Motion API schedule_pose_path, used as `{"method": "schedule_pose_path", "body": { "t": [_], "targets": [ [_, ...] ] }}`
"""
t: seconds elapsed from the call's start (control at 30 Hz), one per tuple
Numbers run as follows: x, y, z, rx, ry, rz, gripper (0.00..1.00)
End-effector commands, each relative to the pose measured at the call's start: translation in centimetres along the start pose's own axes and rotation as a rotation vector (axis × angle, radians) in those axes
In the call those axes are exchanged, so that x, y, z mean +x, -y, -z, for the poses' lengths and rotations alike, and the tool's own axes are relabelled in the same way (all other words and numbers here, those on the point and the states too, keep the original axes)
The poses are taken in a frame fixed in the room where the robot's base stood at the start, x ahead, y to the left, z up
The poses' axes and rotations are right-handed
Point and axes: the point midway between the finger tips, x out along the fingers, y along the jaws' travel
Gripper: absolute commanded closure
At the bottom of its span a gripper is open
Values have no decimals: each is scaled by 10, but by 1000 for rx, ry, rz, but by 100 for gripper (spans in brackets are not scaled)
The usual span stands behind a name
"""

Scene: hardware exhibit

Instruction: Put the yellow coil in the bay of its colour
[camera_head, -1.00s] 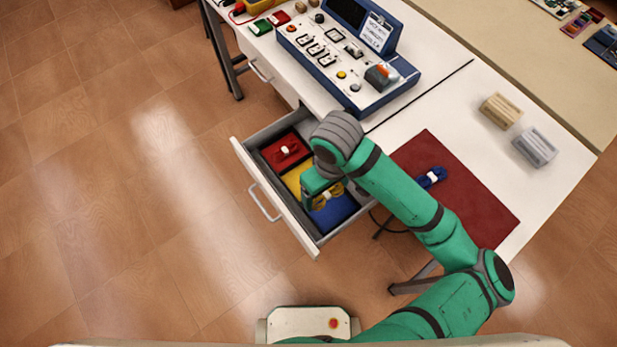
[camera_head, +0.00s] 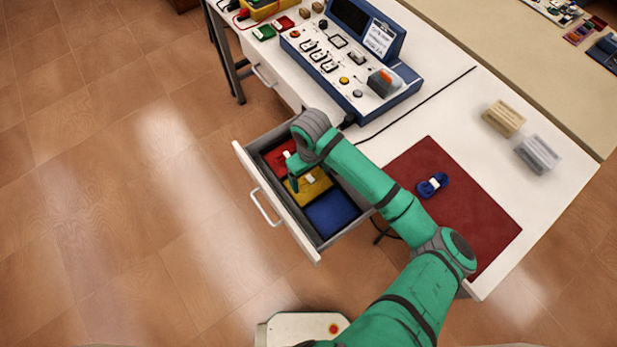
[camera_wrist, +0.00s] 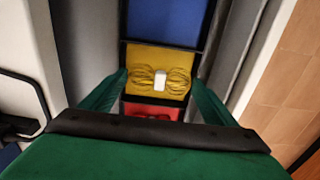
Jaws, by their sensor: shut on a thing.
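The yellow coil (camera_wrist: 145,80), a twisted bundle with a white band, is between the fingertips of my gripper (camera_wrist: 160,82) in the wrist view. My gripper is shut on it. The coil lies over the yellow bay (camera_wrist: 160,56); I cannot tell whether it touches the floor of the bay. In the head view the yellow bay (camera_head: 321,189) is the middle one in the open drawer, and my gripper (camera_head: 302,178) is low over it, partly hiding coil and bay.
The blue bay (camera_head: 332,214) is empty. The red bay (camera_head: 280,157) shows a white-banded item. A blue coil (camera_head: 432,186) lies on the dark red mat (camera_head: 460,220). The drawer front (camera_head: 275,203) and walls surround the bays. A control panel (camera_head: 350,70) stands on the table.

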Motion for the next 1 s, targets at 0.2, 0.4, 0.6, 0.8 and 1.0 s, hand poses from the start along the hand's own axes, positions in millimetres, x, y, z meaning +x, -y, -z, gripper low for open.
{"method": "schedule_pose_path", "body": {
  "t": [0.2,0.4,0.6,0.8,1.0],
  "targets": [
    [12,-2,10,0,0,0,44],
    [32,-3,13,0,2,0,44],
    [47,-3,14,0,0,0,44],
    [47,-2,14,0,-1,0,44],
    [50,-2,14,0,-1,0,11]
  ]
}}
